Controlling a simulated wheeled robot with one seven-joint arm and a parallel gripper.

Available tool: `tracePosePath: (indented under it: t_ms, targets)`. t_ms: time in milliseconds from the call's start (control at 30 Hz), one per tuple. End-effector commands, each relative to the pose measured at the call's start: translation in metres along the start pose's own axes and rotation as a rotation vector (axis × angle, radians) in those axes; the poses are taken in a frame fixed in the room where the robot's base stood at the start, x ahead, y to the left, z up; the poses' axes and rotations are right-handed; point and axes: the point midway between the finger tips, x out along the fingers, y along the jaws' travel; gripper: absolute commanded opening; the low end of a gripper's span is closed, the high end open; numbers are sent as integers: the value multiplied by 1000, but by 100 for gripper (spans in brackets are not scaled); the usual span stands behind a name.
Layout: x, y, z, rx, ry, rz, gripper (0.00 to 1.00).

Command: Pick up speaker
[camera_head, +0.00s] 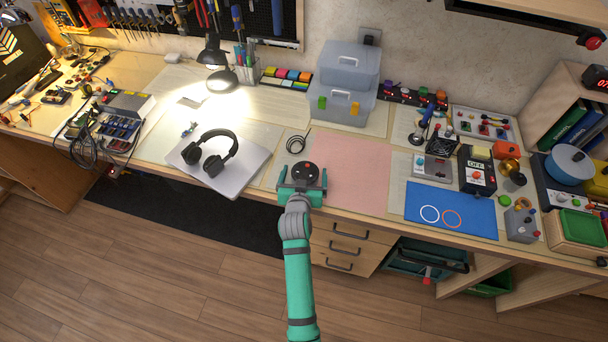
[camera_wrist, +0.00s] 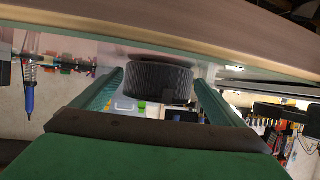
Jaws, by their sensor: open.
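The speaker (camera_head: 304,169), a squat black round thing, stands at the table's front edge, just left of the pink mat. In the wrist view the speaker (camera_wrist: 157,82) shows as a dark ribbed cylinder against the table surface, which is at the top of that picture. My gripper (camera_head: 303,181) is open at the table's front edge, with one finger on each side of the speaker. In the wrist view the green fingers of my gripper (camera_wrist: 160,90) flank it, with a visible gap on the left; contact on the right is hard to tell.
A laptop (camera_head: 232,182) with black headphones (camera_head: 210,149) lies to the left. A coiled black cable (camera_head: 297,143) lies just behind the speaker. The pink mat (camera_head: 350,172) to the right is bare. A blue mat (camera_head: 452,210) and several devices are farther right. Drawers (camera_head: 345,248) are below the tabletop.

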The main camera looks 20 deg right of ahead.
Motion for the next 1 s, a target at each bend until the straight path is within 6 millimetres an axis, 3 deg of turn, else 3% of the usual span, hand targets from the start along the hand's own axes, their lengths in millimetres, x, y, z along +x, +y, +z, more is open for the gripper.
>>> tracePosePath:
  t_ms: [100,133,333,733,1000]
  targets:
    - [0,3,0,1,0,3,92]
    - [0,4,0,2,0,5,88]
    - [0,6,0,4,0,9,40]
    - [-3,-2,-6,-1,3,-3,39]
    - [-20,0,-34,0,4,-2,39]
